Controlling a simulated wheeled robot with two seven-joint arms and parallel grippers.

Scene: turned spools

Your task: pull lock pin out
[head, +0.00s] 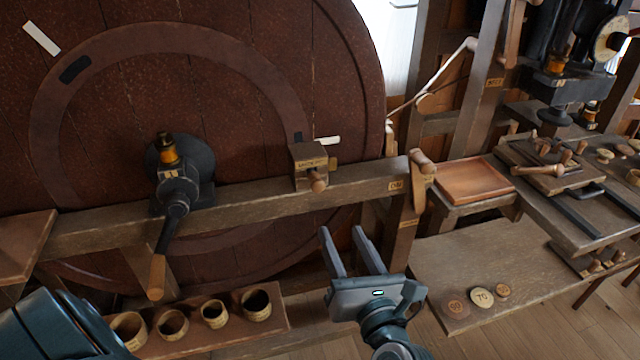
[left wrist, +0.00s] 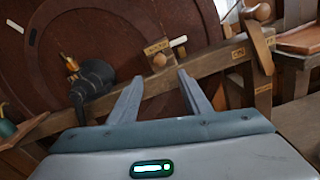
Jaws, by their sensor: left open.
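The lock pin (head: 317,182) shows as a round wooden knob on the front of a small labelled wooden block (head: 308,157) on the long beam. Behind them is the big dark red wheel (head: 240,90). The knob also shows in the left wrist view (left wrist: 159,61), ahead of and between my fingertips. My left gripper (head: 341,230) is open and empty, below and slightly right of the pin in the head view, and apart from it. How far the pin reaches into the block is hidden. My right gripper is not in view.
A crank (head: 172,215) with a wooden handle sits left on the beam (head: 110,230). A wooden lever (head: 420,180) stands at the beam's right end. Several wooden cups line a low shelf (head: 225,329). A bench (head: 480,265) with round discs is at right.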

